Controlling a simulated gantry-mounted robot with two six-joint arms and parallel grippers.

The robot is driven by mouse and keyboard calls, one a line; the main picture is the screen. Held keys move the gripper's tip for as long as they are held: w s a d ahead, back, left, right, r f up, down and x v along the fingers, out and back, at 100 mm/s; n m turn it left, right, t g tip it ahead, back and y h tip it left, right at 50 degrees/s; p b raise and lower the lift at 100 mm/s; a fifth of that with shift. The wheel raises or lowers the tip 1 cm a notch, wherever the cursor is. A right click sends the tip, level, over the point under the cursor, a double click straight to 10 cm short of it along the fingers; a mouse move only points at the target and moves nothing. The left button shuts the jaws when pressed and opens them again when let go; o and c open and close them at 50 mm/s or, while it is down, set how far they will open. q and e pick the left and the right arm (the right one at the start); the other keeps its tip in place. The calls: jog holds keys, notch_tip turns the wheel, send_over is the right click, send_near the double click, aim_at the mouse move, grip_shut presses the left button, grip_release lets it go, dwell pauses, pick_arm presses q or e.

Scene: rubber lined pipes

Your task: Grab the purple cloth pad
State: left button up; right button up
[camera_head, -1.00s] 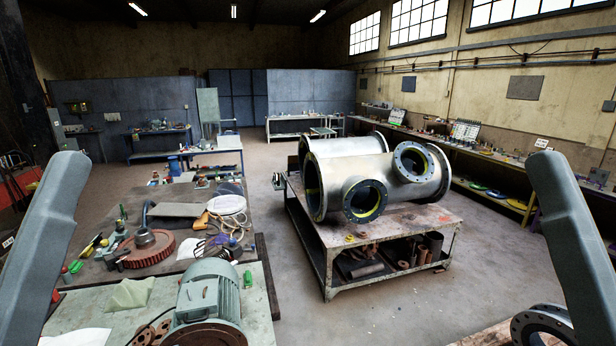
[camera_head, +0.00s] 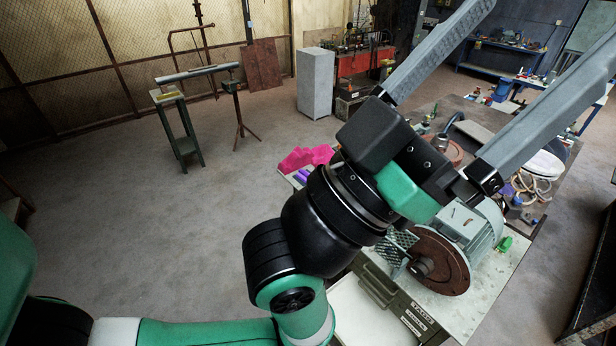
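A bright magenta-pink cloth (camera_head: 305,158) lies at the left edge of the workbench (camera_head: 508,290). It is partly hidden behind my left gripper's black housing. Small purple pieces (camera_head: 302,174) show just below it; I cannot tell whether they belong to it. My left gripper (camera_head: 548,32) comes in from the lower left over the bench. Its two long grey fingers are wide apart and point up and right, away from the cloth. Nothing shows between them except the scene behind, and their tips reach the picture's edges. My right gripper is not in view.
A green-grey motor (camera_head: 470,232) with a rusty flange stands on the bench, right of the gripper housing. A drawer (camera_head: 375,285) is at the bench's near side. A grey cabinet (camera_head: 319,82) and a pipe on stands (camera_head: 198,72) stand beyond. The floor left of the bench is clear.

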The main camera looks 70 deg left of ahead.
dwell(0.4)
pick_arm(q)
jog(key=c, duration=0.5)
